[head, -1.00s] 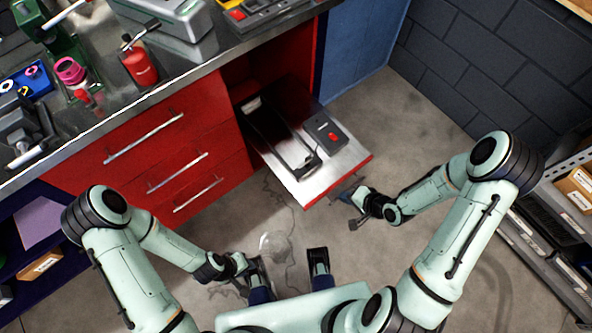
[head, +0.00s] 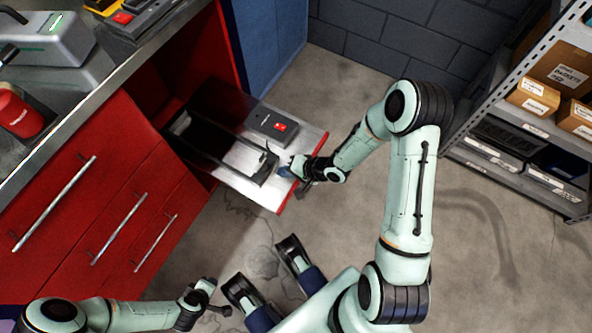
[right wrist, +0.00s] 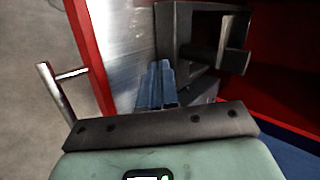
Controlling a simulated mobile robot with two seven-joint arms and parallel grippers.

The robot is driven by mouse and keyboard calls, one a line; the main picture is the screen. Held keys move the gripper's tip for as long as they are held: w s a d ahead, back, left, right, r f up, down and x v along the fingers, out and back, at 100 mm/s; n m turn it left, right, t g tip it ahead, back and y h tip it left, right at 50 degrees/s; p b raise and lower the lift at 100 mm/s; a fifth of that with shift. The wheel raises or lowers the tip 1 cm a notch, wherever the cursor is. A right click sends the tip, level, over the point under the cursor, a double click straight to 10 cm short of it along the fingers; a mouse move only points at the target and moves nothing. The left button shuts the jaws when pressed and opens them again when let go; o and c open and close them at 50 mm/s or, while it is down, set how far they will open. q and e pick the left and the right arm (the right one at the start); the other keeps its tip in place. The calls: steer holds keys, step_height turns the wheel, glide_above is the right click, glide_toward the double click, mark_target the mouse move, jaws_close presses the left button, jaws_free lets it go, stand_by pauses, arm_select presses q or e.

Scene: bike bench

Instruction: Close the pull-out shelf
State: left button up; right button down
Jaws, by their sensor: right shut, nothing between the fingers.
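The pull-out shelf (head: 235,159) is out of the red cabinet, with a bare metal top and a red front edge (head: 305,168). It carries a black frame-like device and a black box with a red switch (head: 272,127). My right gripper (head: 284,172) is shut and empty at the shelf's front end, over the metal top just inside the red edge. In the right wrist view its blue fingers (right wrist: 158,84) are together in front of the metal top (right wrist: 122,40); contact is unclear. A bar handle (right wrist: 58,92) sticks out from the red front. My left gripper (head: 216,302) is low, away from the shelf.
Closed red drawers (head: 100,190) with bar handles stand left of the shelf, under the worktop. A blue panel (head: 265,45) is behind it. A metal rack with boxes (head: 535,95) stands at the right.

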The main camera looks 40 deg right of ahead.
mark_target(267, 169)
steer(key=shift+w+a+r, duration=0.1)
steer(key=shift+w+a, duration=0.35)
steer(key=shift+w, duration=0.25)
arm_select(q)
steer(key=shift+a+f+b, duration=0.35)
steer(key=shift+f, duration=0.4)
arm_select(e)
steer(key=shift+w+a+r, duration=0.1)
steer(key=shift+w+a, duration=0.35)
steer(key=shift+w, duration=0.25)
steer(key=shift+w, duration=0.1)
